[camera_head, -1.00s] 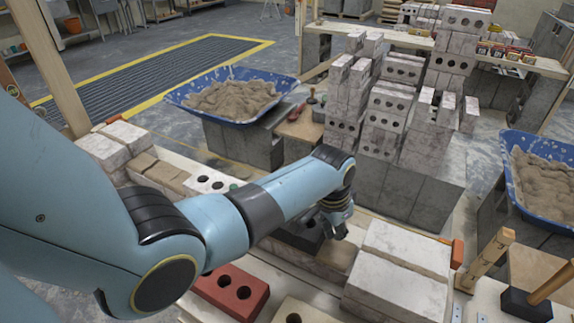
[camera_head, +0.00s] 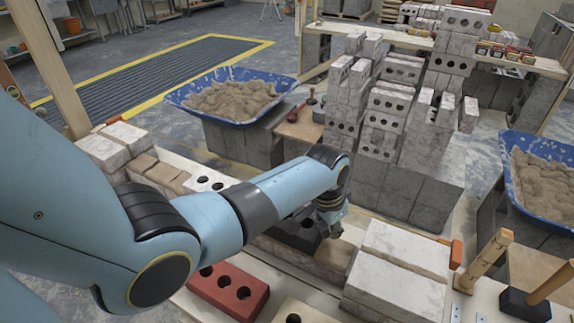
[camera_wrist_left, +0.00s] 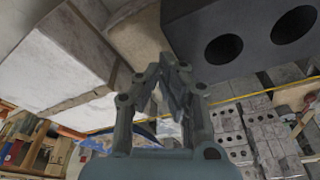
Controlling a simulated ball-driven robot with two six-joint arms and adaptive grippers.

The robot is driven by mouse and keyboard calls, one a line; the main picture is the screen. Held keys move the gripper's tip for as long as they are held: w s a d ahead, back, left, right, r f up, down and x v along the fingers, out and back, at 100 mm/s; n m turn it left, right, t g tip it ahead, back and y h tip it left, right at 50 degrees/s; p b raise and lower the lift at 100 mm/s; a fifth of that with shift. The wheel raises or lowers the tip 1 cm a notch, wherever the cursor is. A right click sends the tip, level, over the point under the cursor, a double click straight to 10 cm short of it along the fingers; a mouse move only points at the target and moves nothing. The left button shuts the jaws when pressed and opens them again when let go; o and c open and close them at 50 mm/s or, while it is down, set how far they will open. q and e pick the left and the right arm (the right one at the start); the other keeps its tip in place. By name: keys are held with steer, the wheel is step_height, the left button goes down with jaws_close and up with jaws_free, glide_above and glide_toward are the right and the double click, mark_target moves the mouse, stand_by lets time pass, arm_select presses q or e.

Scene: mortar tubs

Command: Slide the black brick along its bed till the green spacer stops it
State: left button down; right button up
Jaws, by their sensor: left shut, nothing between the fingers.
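The black brick (camera_head: 290,239) lies in the row of bricks in front of me, partly covered by my left arm in the head view. In the left wrist view the black brick (camera_wrist_left: 262,40) fills the upper right, with two round holes showing. My left gripper (camera_head: 332,229) is shut and empty at the brick's right end. In the left wrist view its fingertips (camera_wrist_left: 173,64) are close to the brick's edge; I cannot tell if they touch it. The green spacer is not visible now; my arm covers that stretch of the row. My right gripper is not in view.
A white holed brick (camera_head: 206,181) lies further left in the row. Pale blocks (camera_head: 405,250) stand right of the gripper, and a red brick (camera_head: 222,302) lies nearer me. A blue mortar tub (camera_head: 232,119) and stacked bricks (camera_head: 385,105) stand behind.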

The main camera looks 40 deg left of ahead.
arm_select(q)
steer(key=shift+s+a, duration=0.2)
steer(key=shift+a, duration=0.3)
steer(key=shift+s+a, duration=0.15)
steer(key=shift+a, duration=0.35)
steer(key=shift+d+p, duration=0.15)
steer(key=shift+p, duration=0.15)
steer(key=shift+w+d, duration=0.25)
steer(key=shift+d, duration=0.35)
steer(key=shift+r, duration=0.15)
step_height(320, 180, up, 9)
steer(key=p, duration=0.9)
steer(key=shift+d, duration=0.1)
